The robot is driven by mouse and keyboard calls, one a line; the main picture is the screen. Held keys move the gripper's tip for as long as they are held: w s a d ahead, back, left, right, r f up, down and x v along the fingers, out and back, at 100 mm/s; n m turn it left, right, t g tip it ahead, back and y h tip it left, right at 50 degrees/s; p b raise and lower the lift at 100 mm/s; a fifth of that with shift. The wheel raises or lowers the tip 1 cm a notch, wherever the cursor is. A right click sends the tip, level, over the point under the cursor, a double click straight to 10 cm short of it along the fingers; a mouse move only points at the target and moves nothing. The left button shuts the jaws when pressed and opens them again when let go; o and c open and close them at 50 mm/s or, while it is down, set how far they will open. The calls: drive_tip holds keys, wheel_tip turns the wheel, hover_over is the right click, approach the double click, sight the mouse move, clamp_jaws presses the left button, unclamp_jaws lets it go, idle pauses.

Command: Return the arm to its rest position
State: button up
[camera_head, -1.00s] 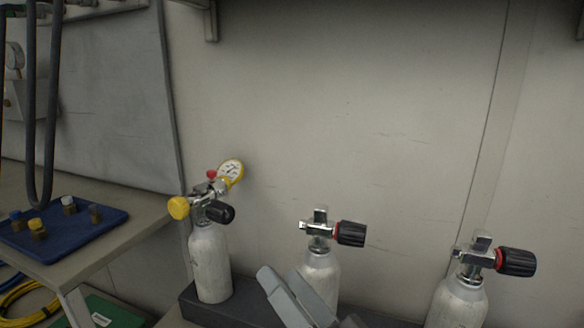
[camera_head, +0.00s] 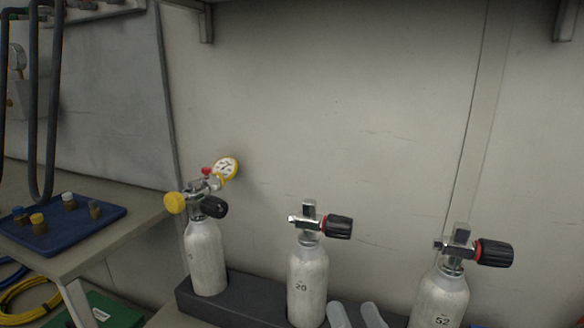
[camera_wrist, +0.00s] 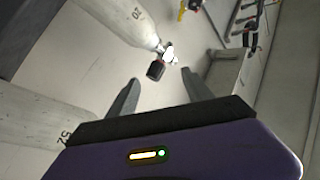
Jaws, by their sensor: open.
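My gripper (camera_head: 355,315) shows only as two pale grey fingertips at the bottom edge of the head view. In the wrist view my gripper (camera_wrist: 160,97) has its two dark fingers apart, with nothing between them. The white cylinder marked 20 (camera_head: 307,284) stands upright just left of the fingertips in the head view, and it also shows at the upper left of the wrist view (camera_wrist: 120,20). The white cylinder marked 52 (camera_head: 440,300) stands to their right. The rest of my arm is out of the head view.
A left cylinder (camera_head: 207,258) carries a yellow-rimmed gauge (camera_head: 225,170) and a yellow knob. The cylinders stand along a dark rack (camera_head: 250,296) before a bare wall (camera_head: 330,110).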

drive_tip(key=s+d+f+n+g+h, duration=0.15)
drive_tip(key=s+d+f, duration=0.35)
drive_tip(key=s, duration=0.5)
drive_tip(key=s+d+f+n+g+h, duration=0.1)
drive_tip(key=s+d+f+g+h, duration=0.15)
drive_tip(key=s+f, duration=0.65)
drive_tip(key=s+d+f+n+g+h, duration=0.1)
drive_tip(key=s+d+f+g+h, duration=0.2)
drive_tip(key=s, duration=0.9)
wheel_tip(320, 180, up, 19)
drive_tip(key=t+p, duration=0.1)
drive_tip(key=p, duration=1.8)
drive_tip(key=shift+w+d+y+p, duration=0.15)
drive_tip(key=shift+d+y+p, duration=0.05)
drive_tip(key=shift+y+p, duration=0.1)
